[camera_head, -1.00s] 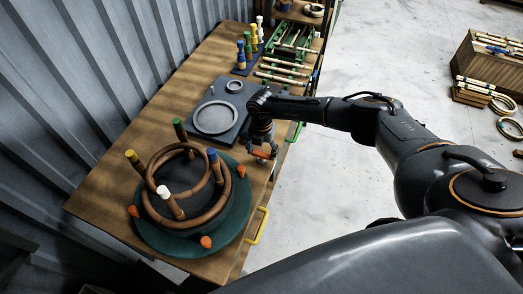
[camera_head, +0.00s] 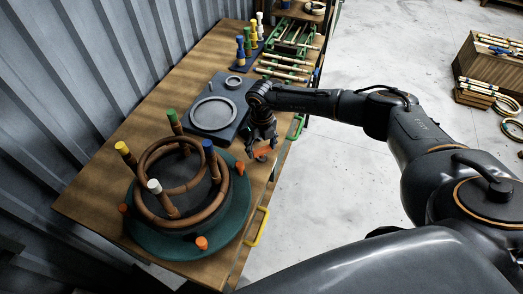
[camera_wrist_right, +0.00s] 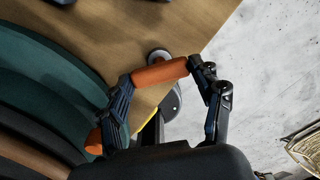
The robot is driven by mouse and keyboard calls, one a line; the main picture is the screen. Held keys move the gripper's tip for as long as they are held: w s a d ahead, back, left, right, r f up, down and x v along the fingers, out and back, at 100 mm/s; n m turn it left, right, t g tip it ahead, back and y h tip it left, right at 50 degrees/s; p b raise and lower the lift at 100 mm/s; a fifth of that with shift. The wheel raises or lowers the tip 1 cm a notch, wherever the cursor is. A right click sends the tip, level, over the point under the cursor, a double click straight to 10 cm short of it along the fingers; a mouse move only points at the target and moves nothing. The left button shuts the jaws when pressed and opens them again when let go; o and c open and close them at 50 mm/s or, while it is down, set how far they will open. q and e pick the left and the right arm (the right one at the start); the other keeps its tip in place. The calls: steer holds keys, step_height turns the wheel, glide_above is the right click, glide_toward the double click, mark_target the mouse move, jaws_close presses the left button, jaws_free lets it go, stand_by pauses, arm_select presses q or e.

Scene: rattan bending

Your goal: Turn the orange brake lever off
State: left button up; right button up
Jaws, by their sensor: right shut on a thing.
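The orange brake lever (camera_head: 263,153) is at the right edge of the wooden table, beside the green round turntable. In the right wrist view the lever (camera_wrist_right: 160,73) is an orange cylinder lying between the two fingers, with a round metal part close behind it. My right gripper (camera_head: 261,148) points down over the table edge and is shut on the lever; its fingers (camera_wrist_right: 161,75) sit at the lever's two ends in the wrist view. The gripper partly hides the lever in the head view. My left gripper is not in view.
The green turntable (camera_head: 146,246) carries brown rattan rings around pegs with coloured tops, and has orange knobs at its rim. A yellow handle (camera_head: 257,225) is on the table's front edge. A grey plate (camera_head: 240,90) and rattan sticks (camera_head: 284,76) lie farther back.

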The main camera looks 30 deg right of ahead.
mark_target(262, 150)
steer(key=n+b, duration=0.4)
steer(key=n, duration=0.1)
steer(key=shift+f, duration=0.15)
steer(key=shift+n+b, duration=1.05)
steer(key=shift+n, duration=0.55)
steer(key=shift+r, duration=0.2)
steer(key=o, duration=1.2)
steer(key=shift+c, duration=0.2)
step_height(262, 150, up, 12)
